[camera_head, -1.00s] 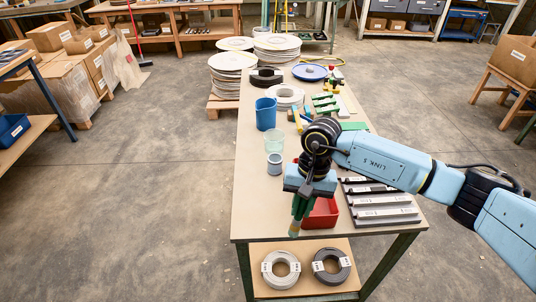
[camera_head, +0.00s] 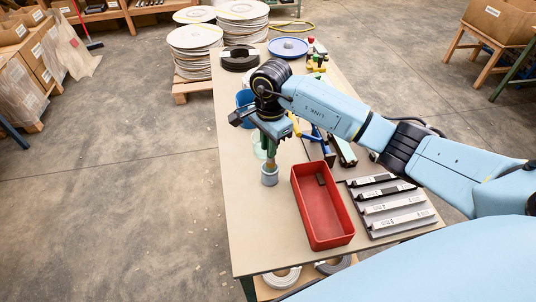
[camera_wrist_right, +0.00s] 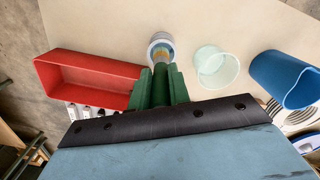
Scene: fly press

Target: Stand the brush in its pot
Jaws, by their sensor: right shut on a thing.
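My right gripper (camera_head: 272,142) has green fingers pointing down and is shut on the brush (camera_head: 271,159). The brush hangs roughly upright, its tan lower end at the mouth of the small grey-blue pot (camera_head: 269,178). The pot stands upright on the table, left of the red bin. In the right wrist view the pot's rim (camera_wrist_right: 160,36) shows just beyond the fingers (camera_wrist_right: 160,88), with the brush's tan end across its opening. I cannot tell how far the end is inside. The fingers hide most of the handle. My left gripper is not in view.
A red bin (camera_head: 298,190) stands right of the pot, with a dark rack of grey bars (camera_head: 375,229) beyond it. A pale green cup (camera_wrist_right: 229,75) and a blue cup (camera_wrist_right: 270,82) stand close by. The table (camera_head: 252,235) is bare in front of the pot.

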